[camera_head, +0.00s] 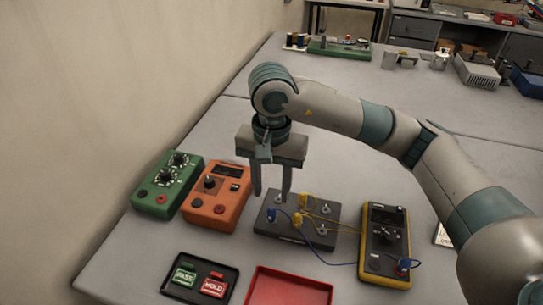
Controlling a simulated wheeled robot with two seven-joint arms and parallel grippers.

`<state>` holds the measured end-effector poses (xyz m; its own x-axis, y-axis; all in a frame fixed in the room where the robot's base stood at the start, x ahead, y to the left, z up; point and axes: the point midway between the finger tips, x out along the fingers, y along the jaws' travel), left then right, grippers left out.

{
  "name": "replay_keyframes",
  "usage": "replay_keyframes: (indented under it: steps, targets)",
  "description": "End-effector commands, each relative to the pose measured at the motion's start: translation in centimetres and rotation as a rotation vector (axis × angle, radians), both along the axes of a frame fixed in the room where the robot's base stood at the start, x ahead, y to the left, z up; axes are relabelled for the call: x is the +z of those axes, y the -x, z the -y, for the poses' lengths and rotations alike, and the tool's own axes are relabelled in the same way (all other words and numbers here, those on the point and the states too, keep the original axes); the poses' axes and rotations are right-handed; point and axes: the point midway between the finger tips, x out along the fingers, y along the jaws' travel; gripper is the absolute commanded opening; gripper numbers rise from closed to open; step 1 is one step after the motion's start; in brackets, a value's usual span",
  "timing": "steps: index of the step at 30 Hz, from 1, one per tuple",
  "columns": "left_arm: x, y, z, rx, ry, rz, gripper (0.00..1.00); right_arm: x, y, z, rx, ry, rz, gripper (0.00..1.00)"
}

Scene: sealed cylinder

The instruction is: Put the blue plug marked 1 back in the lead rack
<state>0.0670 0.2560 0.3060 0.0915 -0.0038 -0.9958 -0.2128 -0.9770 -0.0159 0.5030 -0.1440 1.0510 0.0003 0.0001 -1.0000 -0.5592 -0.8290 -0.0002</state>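My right gripper (272,192) points down over the dark board (265,228), with its two fingers apart and nothing visible held between them. A blue plug (271,215) is on the board's left side, just below the fingertips. Another blue plug (403,266) is at the lower end of the yellow-edged meter (385,240). A blue lead (325,262) runs between the board and the meter. The mark on either plug is too small to read. I cannot make out which thing is the lead rack. My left gripper is not in view.
Yellow plugs (303,201) and leads sit on the board beside the blue plug. A green box (168,187) and an orange box (216,197) stand to the left. A black tray (200,277) and a red tray (290,288) lie in front.

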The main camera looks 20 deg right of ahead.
Motion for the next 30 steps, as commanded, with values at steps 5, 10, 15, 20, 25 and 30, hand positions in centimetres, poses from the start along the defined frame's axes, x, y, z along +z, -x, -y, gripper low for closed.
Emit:
replay_keyframes:
  steps: [5, 10, 15, 20, 25, 30]
  targets:
    - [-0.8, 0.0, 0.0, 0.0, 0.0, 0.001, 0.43, 2.8, -0.1, 0.0, 0.0, 0.001, 0.005, 0.39]
    - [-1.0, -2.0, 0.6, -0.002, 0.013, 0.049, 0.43, 5.2, -0.1, 0.0, 0.0, 0.001, 0.004, 0.39]
    - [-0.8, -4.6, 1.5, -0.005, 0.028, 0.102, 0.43, 7.6, 0.0, 0.0, -0.002, 0.001, 0.003, 0.39]
    - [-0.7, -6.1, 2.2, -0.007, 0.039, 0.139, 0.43, 9.2, 0.0, 0.0, -0.001, 0.001, 0.002, 0.39]
    - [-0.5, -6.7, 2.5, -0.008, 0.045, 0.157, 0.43, 10.2, 0.0, 0.0, -0.001, 0.001, 0.001, 0.39]
    - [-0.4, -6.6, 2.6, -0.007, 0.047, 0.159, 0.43, 10.4, 0.0, 0.0, 0.0, 0.0, -0.001, 0.39]
